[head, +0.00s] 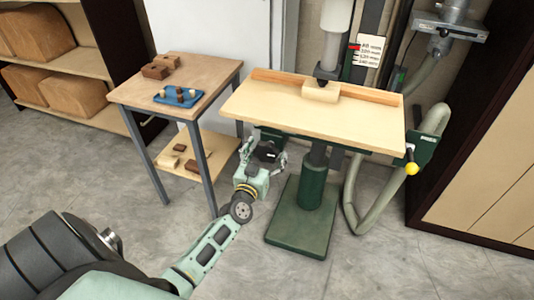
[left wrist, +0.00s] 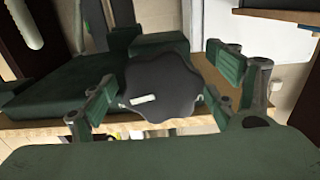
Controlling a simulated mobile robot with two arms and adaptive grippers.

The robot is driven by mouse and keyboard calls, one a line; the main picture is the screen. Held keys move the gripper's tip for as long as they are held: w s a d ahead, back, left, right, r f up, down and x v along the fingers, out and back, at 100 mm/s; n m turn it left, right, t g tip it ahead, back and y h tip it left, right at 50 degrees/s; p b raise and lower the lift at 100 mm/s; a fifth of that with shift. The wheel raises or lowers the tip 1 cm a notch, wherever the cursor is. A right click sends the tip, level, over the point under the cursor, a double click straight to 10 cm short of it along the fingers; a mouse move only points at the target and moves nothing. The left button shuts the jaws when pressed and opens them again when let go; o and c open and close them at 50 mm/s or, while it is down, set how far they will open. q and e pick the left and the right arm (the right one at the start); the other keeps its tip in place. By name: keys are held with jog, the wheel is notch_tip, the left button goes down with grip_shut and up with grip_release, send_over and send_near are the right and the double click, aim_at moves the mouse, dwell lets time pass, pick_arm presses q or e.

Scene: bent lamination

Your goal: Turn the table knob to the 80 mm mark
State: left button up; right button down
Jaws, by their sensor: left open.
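The table knob (left wrist: 165,80) is dark, lobed and carries a white mark. It faces the camera in the left wrist view, and in the head view it is a small dark shape (head: 267,152) under the left part of the drill press table (head: 240,108). My left gripper (head: 265,158) is open, with its fingers on either side of the knob; I cannot tell whether they touch it. A white scale card (head: 369,51) with several mm lines hangs behind the column. A red pointer (head: 354,47) sits near its top line. My right gripper is not in view.
A wooden block (head: 320,91) lies on the press table under the spindle. A side table (head: 150,92) with a blue tray (head: 179,97) stands left. A hose (head: 355,205) loops down right of the green base (head: 300,225).

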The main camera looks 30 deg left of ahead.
pick_arm(q)
jog(key=shift+c, duration=0.7)
jog(key=c, duration=1)
jog(key=shift+o, duration=0.2)
jog(key=shift+n, duration=0.4)
